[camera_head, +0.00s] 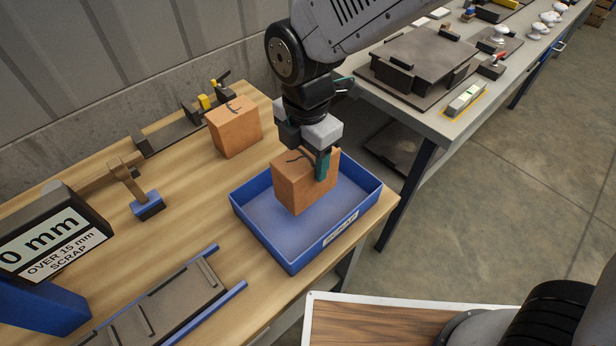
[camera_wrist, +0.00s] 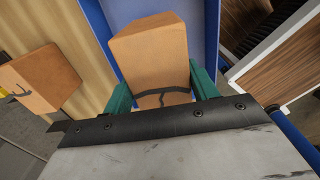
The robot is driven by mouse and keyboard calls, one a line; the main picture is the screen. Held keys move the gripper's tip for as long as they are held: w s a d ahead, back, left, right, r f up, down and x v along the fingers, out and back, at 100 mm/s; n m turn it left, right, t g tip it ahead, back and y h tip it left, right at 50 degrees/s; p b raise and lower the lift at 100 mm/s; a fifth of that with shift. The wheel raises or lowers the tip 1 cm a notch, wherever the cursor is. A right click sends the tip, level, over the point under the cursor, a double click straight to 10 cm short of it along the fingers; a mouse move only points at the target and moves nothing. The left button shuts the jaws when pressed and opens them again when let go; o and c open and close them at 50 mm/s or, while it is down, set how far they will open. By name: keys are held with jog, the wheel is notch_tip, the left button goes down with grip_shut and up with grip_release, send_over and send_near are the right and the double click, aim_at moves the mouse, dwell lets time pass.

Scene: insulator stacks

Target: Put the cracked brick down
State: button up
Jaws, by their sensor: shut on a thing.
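An orange-brown brick with a dark branching crack (camera_head: 305,182) is held by my gripper (camera_head: 322,160) over the blue tray (camera_head: 318,252). In the wrist view the cracked brick (camera_wrist: 155,62) sits between the two green fingers, with the crack line across its near part. My gripper is shut on it. Whether the brick's lower end touches the tray floor cannot be told. The tray has a white label on its front wall and no other brick shows in it. The far tray floor is partly hidden by the brick and gripper.
A second brick with a dark crack mark (camera_head: 234,127) stands on the wooden table (camera_head: 190,212), left of the tray; it also shows in the wrist view (camera_wrist: 40,79). A sign reading "OVER 15 mm SCRAP" (camera_head: 55,246) is at the left. A grey bench (camera_head: 440,125) stands behind right.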

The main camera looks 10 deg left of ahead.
jog(key=shift+f, duration=2.65)
jog(key=shift+f, duration=0.15)
jog(key=o, duration=1.7)
